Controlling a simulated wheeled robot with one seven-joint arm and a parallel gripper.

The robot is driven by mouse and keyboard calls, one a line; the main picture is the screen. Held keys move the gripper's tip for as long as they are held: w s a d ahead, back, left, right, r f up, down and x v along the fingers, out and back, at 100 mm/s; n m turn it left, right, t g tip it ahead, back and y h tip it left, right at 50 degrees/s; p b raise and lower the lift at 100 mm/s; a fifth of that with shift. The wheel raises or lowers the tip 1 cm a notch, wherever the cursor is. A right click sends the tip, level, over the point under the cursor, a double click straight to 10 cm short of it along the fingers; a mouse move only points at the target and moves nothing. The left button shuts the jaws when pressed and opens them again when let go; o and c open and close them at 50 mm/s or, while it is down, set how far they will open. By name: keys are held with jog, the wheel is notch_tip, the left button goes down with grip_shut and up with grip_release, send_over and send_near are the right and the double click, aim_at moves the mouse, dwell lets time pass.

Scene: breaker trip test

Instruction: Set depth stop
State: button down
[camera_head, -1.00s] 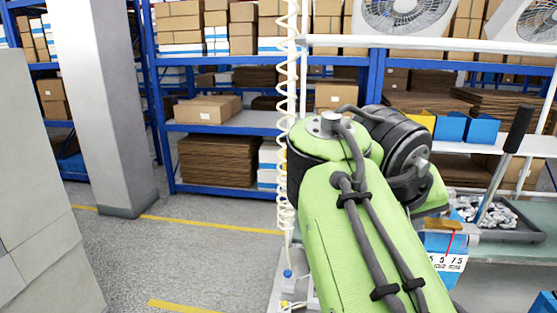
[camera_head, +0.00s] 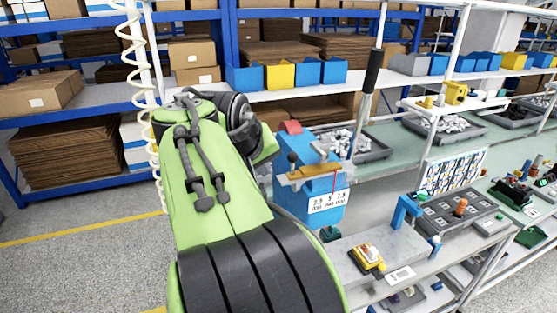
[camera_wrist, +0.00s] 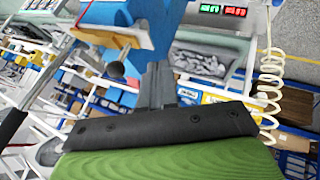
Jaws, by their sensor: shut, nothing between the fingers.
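A blue press-like device (camera_head: 318,214) stands right of my arm in the head view. It bears a white scale label (camera_head: 328,202) with several numbers, a brass-coloured bar (camera_head: 311,172) and a thin red pointer (camera_head: 334,183). A dark round knob (camera_head: 292,158) sits at the bar's left end. A long black-handled lever (camera_head: 373,70) rises behind it. In the wrist view, the blue device (camera_wrist: 135,12) and bar (camera_wrist: 118,38) are at upper left. My gripper (camera_wrist: 160,68) is shut and empty, apart from the knob (camera_wrist: 115,69). My arm hides the gripper in the head view.
A tray of metal parts (camera_head: 375,154) lies behind the device. To its right are a small yellow device (camera_head: 367,257), a blue bracket (camera_head: 404,213) and a grey fixture tray (camera_head: 455,214). A coiled cable (camera_head: 135,70) hangs at left. The floor at lower left is clear.

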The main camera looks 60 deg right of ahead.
jog(key=s+d, duration=0.1)
jog(key=s+d+p, duration=0.1)
jog(key=d, duration=0.1)
jog(key=shift+s+d+r, duration=0.15)
jog(key=shift+d+r, duration=0.05)
jog(key=s+d, duration=0.3)
jog(key=shift+w+a, duration=0.1)
jog(key=shift+a, duration=0.05)
dwell(0.4)
